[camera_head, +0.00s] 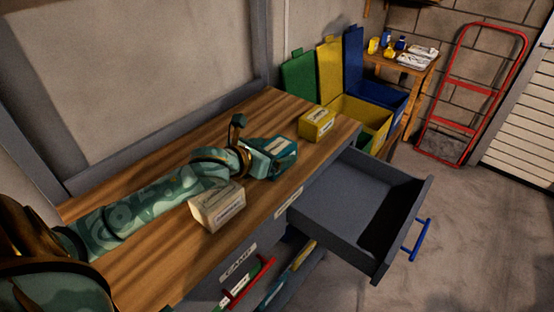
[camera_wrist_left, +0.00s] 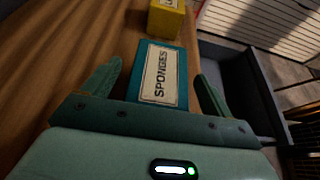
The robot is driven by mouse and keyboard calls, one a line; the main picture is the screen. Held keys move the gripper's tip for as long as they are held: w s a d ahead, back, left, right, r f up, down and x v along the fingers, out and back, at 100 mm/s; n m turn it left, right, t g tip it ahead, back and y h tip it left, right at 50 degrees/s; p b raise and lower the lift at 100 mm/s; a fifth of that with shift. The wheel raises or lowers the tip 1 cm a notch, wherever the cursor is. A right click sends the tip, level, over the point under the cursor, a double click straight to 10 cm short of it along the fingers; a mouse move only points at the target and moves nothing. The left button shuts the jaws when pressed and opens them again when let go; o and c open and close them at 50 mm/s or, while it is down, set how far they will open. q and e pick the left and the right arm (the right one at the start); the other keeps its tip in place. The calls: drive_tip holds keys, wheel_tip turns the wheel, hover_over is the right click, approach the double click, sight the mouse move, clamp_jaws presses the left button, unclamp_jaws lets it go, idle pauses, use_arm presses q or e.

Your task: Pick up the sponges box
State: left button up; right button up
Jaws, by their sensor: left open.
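The sponges box (camera_wrist_left: 160,75) is a teal box with a white label reading SPONGES. In the left wrist view it lies between the two open fingers of my left gripper (camera_wrist_left: 153,90), with gaps visible on both sides. In the head view the sponges box (camera_head: 283,150) sits on the wooden worktop, partly hidden by my left gripper (camera_head: 265,152), which reaches in from the left. My right gripper does not show.
A yellow box (camera_head: 317,123) stands beyond the sponges box, and a beige box (camera_head: 218,207) stands near the worktop's front edge. A grey drawer (camera_head: 345,205) is pulled open below the worktop (camera_head: 150,165). Coloured bins (camera_head: 362,112) stand past the worktop's far end.

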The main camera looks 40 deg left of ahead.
use_arm(q)
drive_tip(key=shift+w+f, duration=0.15)
drive_tip(key=shift+w, duration=0.2)
drive_tip(key=c, duration=1.1)
drive_tip(key=shift+c, duration=0.2)
